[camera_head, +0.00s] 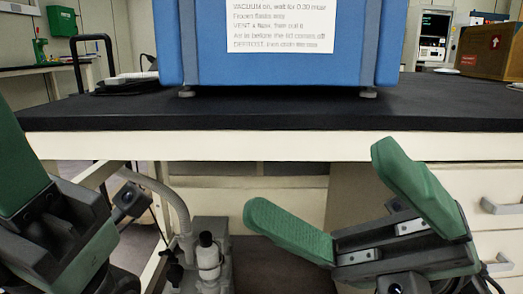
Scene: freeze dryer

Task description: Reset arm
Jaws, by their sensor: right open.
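The blue freeze dryer (290,65) stands on the black bench top (290,112), with a printed white notice (283,24) on its front. Only its lower part shows. My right gripper (325,195) is at the lower right, in front of the bench and below its top edge. Its two green fingers are wide apart with nothing between them. My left gripper (40,215) is cut off at the left edge. One green finger shows, and its opening cannot be made out.
A grey vacuum pump (210,255) with a hose (165,190) stands below the bench. White drawers (485,205) are at the right. A cardboard box (490,50) sits at the back right. The bench top in front of the dryer is clear.

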